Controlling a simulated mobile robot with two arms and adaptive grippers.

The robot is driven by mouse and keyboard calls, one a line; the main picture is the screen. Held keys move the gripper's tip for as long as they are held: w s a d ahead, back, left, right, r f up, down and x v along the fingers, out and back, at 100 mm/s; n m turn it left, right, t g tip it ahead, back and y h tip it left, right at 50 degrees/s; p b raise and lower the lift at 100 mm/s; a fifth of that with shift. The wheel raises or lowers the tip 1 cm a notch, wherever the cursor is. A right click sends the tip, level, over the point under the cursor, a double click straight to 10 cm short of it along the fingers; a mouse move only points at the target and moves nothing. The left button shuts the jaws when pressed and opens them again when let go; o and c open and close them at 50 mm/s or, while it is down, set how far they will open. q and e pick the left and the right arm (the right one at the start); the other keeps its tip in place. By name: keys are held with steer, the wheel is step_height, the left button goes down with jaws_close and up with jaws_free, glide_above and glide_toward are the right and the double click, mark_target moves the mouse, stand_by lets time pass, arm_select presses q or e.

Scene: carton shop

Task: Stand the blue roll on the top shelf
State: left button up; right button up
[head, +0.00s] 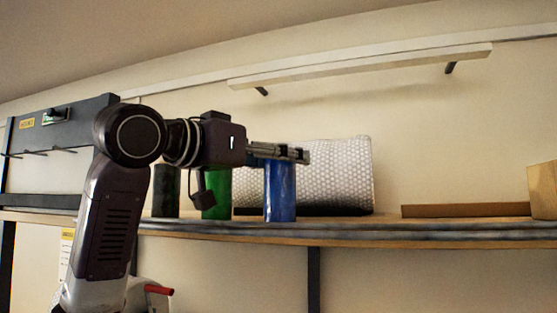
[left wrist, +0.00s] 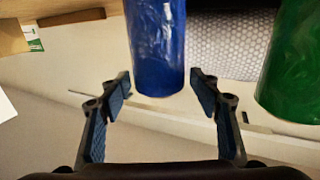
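The blue roll (head: 280,192) stands upright near the front edge of the wooden shelf (head: 420,236), just right of the green roll (head: 217,194). My left gripper (head: 300,154) is level with the top end of the blue roll. In the left wrist view, the fingers of my left gripper (left wrist: 160,82) are spread, one on each side of an end of the blue roll (left wrist: 157,45). A thin gap shows beside the right finger; contact on the left is unclear. My right gripper is out of view.
A dark roll (head: 167,190) stands left of the green one. A bubble-wrap roll (head: 335,170) lies behind the blue roll. A flat brown carton (head: 465,210) and a box (head: 543,190) are at the right. Shelf space between bubble wrap and flat carton is narrow.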

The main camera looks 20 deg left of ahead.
arm_select(q)
steer(key=shift+s+r, duration=0.1)
steer(key=shift+s, duration=0.05)
steer(key=b+v, duration=0.4)
steer(key=v, duration=0.7)
steer(key=shift+s+a+b, duration=0.25)
steer(key=shift+s+b, duration=0.05)
steer(key=shift+b, duration=0.05)
